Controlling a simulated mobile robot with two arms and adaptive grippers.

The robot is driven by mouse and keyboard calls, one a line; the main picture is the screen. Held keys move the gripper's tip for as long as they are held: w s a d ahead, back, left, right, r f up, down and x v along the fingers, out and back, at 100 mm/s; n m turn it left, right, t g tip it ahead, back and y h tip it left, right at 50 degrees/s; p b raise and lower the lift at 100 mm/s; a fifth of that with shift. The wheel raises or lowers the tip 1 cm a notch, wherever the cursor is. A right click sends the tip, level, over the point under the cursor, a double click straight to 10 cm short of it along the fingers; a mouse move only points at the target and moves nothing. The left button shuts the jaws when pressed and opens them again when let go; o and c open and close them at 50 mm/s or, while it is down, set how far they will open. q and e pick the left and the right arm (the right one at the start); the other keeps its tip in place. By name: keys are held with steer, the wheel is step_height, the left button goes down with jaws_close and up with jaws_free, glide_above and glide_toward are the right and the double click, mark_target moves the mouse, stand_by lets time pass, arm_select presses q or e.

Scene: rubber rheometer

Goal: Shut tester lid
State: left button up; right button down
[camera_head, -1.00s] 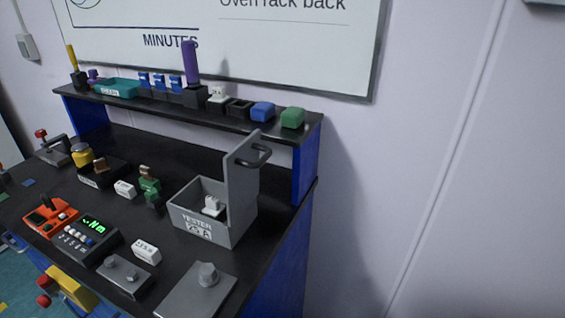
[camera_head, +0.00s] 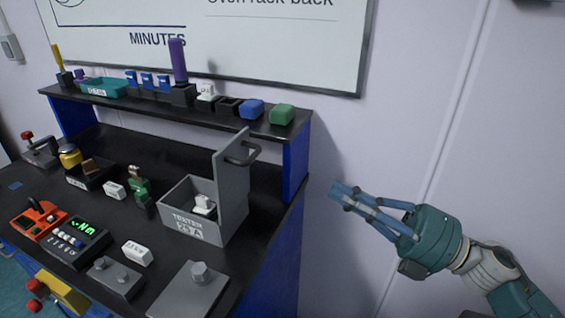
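The grey tester box (camera_head: 196,229) stands on the right part of the black bench, labelled "TESTER 25 A". Its lid (camera_head: 231,182) stands upright along the box's right side, open, with a dark handle (camera_head: 243,153) near its top. A small white piece (camera_head: 204,205) sits inside the box. My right gripper (camera_head: 343,194) is in the air to the right of the bench, pointing left toward the lid and clear of it. Its blue fingers lie close together, and I cannot tell whether they are fully shut; nothing shows between them. My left gripper is not in view.
A shelf (camera_head: 150,105) along the back holds blue and green blocks, a teal tray (camera_head: 104,88) and a purple rod. A grey block with a knob (camera_head: 190,292) stands in front of the tester. A keypad device (camera_head: 75,243) and a white block (camera_head: 137,253) are left of it.

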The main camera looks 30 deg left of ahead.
steer(key=p+x, duration=0.6)
steer(key=x, duration=0.8)
steer(key=shift+r, duration=0.1)
